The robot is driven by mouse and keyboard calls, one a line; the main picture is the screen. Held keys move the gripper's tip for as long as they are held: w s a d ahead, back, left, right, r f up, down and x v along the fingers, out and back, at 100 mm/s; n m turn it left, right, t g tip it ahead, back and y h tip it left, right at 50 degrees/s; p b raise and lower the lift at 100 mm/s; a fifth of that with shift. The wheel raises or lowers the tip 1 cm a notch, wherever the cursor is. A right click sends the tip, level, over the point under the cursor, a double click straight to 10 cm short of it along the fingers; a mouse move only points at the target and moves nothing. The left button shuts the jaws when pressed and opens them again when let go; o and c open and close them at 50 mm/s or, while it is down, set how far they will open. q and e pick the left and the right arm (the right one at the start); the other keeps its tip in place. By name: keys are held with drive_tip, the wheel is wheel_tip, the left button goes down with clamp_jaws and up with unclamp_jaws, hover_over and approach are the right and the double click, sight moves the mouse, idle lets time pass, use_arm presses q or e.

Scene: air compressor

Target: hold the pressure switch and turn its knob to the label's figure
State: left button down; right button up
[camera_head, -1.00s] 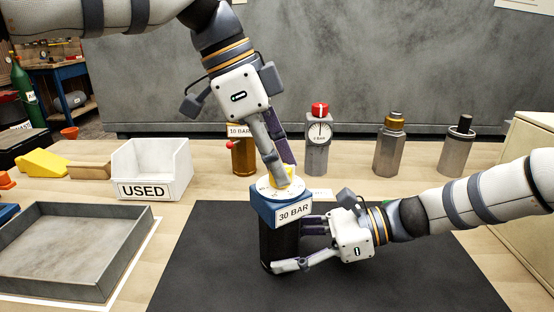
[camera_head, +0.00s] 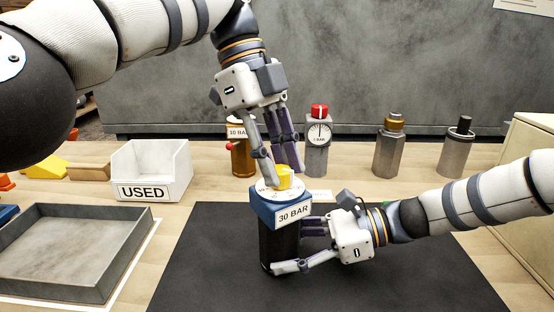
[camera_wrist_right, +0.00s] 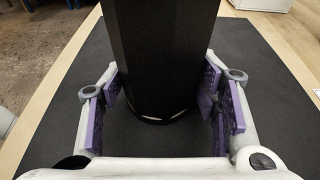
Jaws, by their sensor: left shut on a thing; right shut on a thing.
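The pressure switch stands upright on a black mat, with a black body (camera_head: 279,248), a blue head (camera_head: 264,209) labelled "30 BAR" and a white dial. Its yellow knob (camera_head: 284,177) is on top. My left gripper (camera_head: 279,172) comes down from above and is shut on the knob, fingers on either side of it. The dial's figures are partly hidden and too small to read. My right gripper (camera_head: 288,247) reaches in from the right, shut around the black body; the right wrist view shows the body (camera_wrist_right: 160,50) between its purple pads.
A grey tray (camera_head: 128,245) lies at left, with a white "USED" bin (camera_head: 150,192) behind it. The mat's front (camera_head: 380,285) is clear.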

idle(0.5)
use_arm(q)
drive_tip(key=c, duration=1.3)
unclamp_jaws()
